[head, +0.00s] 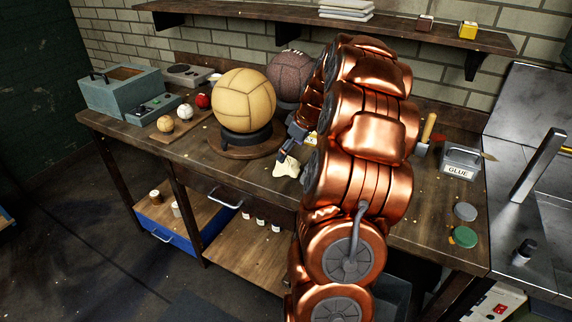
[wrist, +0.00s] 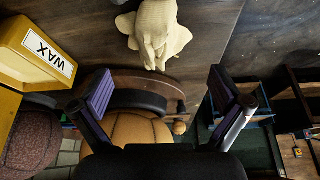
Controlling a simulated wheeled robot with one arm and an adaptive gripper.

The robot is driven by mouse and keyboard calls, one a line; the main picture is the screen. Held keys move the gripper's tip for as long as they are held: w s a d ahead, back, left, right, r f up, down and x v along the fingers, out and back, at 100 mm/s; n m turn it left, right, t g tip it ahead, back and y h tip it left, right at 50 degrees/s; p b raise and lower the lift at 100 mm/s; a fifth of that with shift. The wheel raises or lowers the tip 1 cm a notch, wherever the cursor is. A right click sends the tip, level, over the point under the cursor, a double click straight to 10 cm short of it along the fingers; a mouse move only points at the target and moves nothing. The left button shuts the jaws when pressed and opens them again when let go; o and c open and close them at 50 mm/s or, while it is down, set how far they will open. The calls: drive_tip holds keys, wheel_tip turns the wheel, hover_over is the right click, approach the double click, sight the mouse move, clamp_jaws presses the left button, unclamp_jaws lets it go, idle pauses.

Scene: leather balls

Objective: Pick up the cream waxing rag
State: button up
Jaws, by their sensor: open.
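The cream waxing rag (head: 286,167) lies crumpled on the wooden bench top near its front edge, just right of the round ball stand. In the wrist view the rag (wrist: 158,28) is at the top middle, beyond my fingertips and roughly centred between them. My gripper (wrist: 161,90) is open and empty, with its two fingers spread wide. In the head view my gripper (head: 291,148) is just above and behind the rag, partly hidden by my copper arm. The frames do not show it touching the rag.
A tan ball (head: 246,100) sits on the round stand (head: 226,148) left of the rag. A yellow wax tin (wrist: 38,55) stands close to one finger. A dark brown ball (head: 291,76) is behind. A glue tin (head: 461,162) stands at right.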

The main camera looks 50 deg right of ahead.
sight(289, 156)
drive_tip(key=shift+w+d+f+p, duration=0.15)
drive_tip(key=shift+f+p, duration=0.1)
drive_tip(key=shift+f, duration=0.3)
drive_tip(key=shift+w+f+p, duration=0.15)
drive_tip(key=shift+f+p, duration=0.1)
drive_tip(key=shift+f, duration=0.25)
drive_tip(key=shift+p+x, duration=0.5)
drive_tip(key=shift+x, duration=1.35)
drive_tip(key=shift+s+d, duration=0.1)
drive_tip(key=c, duration=1.3)
